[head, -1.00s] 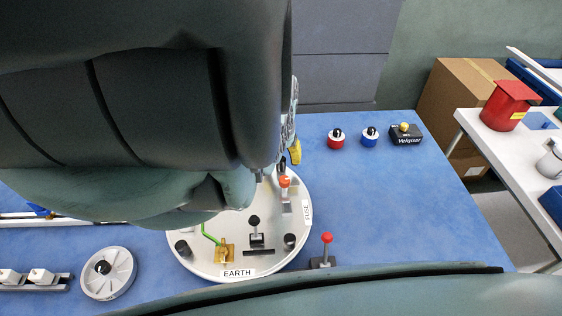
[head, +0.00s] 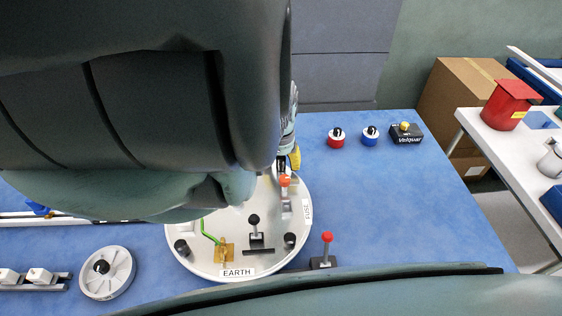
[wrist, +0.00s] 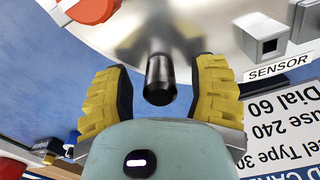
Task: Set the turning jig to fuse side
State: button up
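The turning jig (head: 200,262) is a pale round disc on the blue table. Its EARTH label (head: 238,272) faces the near edge and its FUSE label (head: 307,209) is on the right. My gripper (wrist: 163,75) is at the jig's far side, mostly hidden by my arm in the head view, where one yellow finger (head: 295,158) shows. In the wrist view its yellow fingers stand open on either side of a black peg (wrist: 160,80) on the jig, with gaps on both sides. A SENSOR label (wrist: 278,72) lies to the right there.
A red-knobbed lever (head: 326,246) stands just right of the jig and a grey dial wheel (head: 107,273) to its left. The table's right side is clear.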

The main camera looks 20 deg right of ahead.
aim_at(289, 238)
grip_shut()
jog(key=shift+s, duration=0.1)
dwell(0.4)
